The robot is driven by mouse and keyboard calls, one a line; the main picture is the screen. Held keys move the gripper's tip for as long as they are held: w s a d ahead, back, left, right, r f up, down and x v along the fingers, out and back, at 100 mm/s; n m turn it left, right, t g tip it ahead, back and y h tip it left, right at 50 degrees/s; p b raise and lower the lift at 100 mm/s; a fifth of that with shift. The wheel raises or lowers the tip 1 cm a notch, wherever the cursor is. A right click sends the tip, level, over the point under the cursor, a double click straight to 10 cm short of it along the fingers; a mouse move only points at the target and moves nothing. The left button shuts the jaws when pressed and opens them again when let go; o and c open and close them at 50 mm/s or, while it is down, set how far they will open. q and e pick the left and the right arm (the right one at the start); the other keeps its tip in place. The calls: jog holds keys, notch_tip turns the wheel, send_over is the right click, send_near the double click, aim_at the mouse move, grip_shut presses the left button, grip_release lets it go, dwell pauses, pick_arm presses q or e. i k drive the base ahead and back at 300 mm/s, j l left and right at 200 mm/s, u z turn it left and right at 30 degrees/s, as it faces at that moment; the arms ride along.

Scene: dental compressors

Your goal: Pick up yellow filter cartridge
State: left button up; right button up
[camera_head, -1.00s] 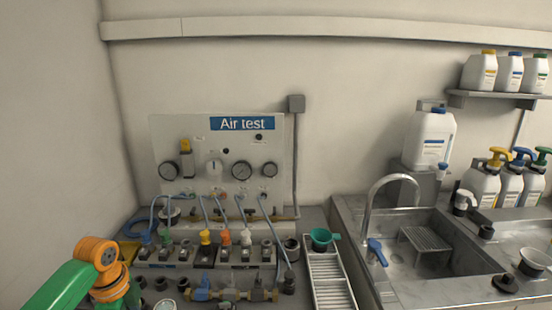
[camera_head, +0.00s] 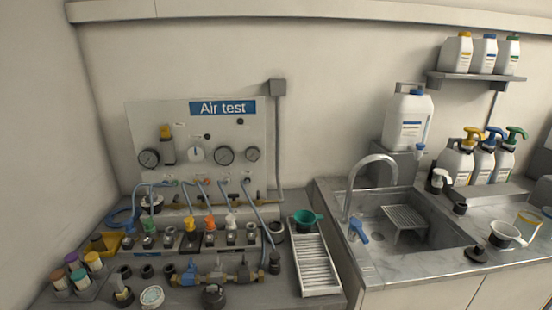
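A rack (camera_head: 88,296) at the lower left holds several white cartridges with coloured tops. One has a yellow-orange top (camera_head: 92,257); the others look purple, green and brownish. A yellow-topped fitting (camera_head: 190,223) stands on the valve block, and a yellow-topped cylinder (camera_head: 167,145) is on the test panel. I cannot tell for sure which of these is the yellow filter cartridge. Neither of my grippers is in view.
The Air test panel (camera_head: 200,130) stands behind the valve block (camera_head: 165,246) with blue hoses. A brass and blue manifold (camera_head: 215,276) lies in front. A slatted tray (camera_head: 314,265) with a green cup (camera_head: 304,220) is to the right, then the sink (camera_head: 400,225).

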aim_at(92, 260)
jog(key=u, duration=1.55)
